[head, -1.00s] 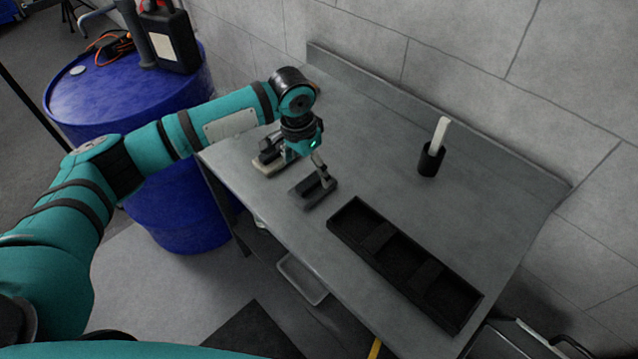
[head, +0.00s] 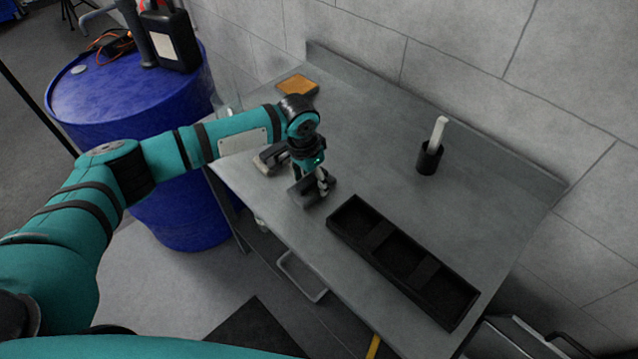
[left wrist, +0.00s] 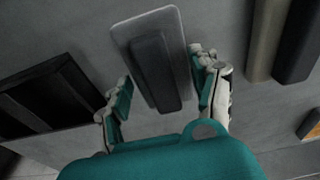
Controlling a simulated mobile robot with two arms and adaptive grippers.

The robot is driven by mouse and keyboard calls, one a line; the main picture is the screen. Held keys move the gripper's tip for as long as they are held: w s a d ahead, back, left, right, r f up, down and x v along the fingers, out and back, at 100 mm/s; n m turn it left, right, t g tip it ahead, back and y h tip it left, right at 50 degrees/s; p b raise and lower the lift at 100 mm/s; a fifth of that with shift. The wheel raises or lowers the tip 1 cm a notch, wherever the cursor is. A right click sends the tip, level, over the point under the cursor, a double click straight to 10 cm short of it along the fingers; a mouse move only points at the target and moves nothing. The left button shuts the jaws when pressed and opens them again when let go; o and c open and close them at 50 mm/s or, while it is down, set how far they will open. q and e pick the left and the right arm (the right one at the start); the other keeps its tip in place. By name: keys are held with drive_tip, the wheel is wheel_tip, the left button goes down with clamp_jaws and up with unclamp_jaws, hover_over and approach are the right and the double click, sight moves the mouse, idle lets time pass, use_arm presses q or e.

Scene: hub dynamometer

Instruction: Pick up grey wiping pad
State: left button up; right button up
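The grey wiping pad (head: 305,198), a flat grey plate with a darker grip block on top, lies on the metal bench. In the left wrist view the pad (left wrist: 152,52) is between the fingers. My left gripper (left wrist: 162,72) is open, with one finger on each side of the pad's near part; I see gaps on both sides. In the head view my left gripper (head: 318,182) is over the pad and hides part of it. My right gripper is not in view.
A second pad with a lighter base (head: 266,162) lies just left on the bench (head: 380,125). An orange-brown block (head: 297,85) is at the back. A black compartment tray (head: 455,317) is to the right, and a black cup (head: 429,158) holds a white-handled item. A blue drum (head: 110,95) stands left.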

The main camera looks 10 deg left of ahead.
sight(313, 177)
use_arm(q)
drive_tip(key=c, duration=0.6)
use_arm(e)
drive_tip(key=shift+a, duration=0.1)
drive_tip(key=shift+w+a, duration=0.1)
use_arm(q)
drive_tip(key=shift+r, duration=0.5)
wheel_tip(313, 177, up, 2)
drive_tip(key=shift+r+b, duration=0.2)
drive_tip(key=shift+b, duration=0.3)
drive_tip(key=s+a, duration=0.1)
drive_tip(key=s, duration=0.4)
drive_tip(key=s+a+r+b, duration=0.1)
drive_tip(key=s+a, duration=0.1)
drive_tip(key=s, duration=0.3)
drive_tip(key=s+a, duration=0.1)
drive_tip(key=s, duration=0.4)
drive_tip(key=shift+s+a+r, duration=0.15)
drive_tip(key=shift+a+r, duration=0.1)
drive_tip(key=shift+r, duration=0.1)
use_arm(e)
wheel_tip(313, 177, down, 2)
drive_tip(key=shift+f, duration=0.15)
